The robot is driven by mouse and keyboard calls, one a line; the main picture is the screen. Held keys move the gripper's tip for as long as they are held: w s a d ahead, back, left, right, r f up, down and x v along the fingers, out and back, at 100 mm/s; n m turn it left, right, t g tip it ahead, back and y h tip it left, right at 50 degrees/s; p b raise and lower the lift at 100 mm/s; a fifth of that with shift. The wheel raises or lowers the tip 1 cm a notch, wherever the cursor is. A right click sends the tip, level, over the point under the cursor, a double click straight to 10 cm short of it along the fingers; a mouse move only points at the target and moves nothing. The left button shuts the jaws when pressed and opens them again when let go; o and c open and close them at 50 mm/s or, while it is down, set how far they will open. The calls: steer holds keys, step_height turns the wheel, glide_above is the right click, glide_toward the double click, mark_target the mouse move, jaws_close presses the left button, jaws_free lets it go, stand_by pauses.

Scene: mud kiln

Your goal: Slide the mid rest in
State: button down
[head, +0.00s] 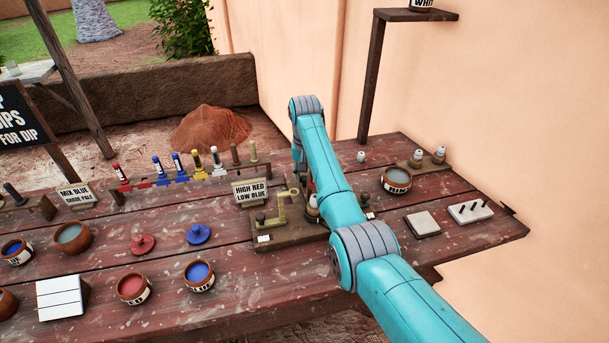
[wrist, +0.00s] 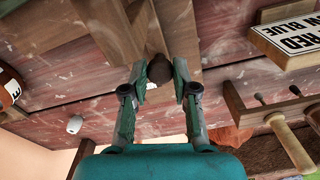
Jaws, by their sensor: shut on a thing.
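In the wrist view my gripper (wrist: 161,88) has its fingers closed around a dark brown round knob (wrist: 157,68). The knob sits by the end of wooden bars (wrist: 112,28) of a fixture. I cannot tell for certain whether this knob belongs to the mid rest. In the head view the wooden fixture (head: 290,236) stands on the table, with a brass-coloured crank-like piece (head: 282,212) and a dark knob (head: 260,218) at its left. My arm covers its right part, and my fingertips are hidden there.
A sign reading HIGH RED LOW BLUE (head: 250,192) stands just behind the fixture. Pots and lids, including a blue lid (head: 199,234), lie left. A labelled bowl (head: 396,180) and a pale block (head: 422,224) are right.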

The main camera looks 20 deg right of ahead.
steer(key=shift+s+f, duration=0.1)
steer(key=shift+s, duration=0.1)
steer(key=c, duration=0.9)
jaws_free()
steer(key=shift+s, duration=0.1)
step_height(320, 180, up, 8)
steer(key=shift+f, duration=0.2)
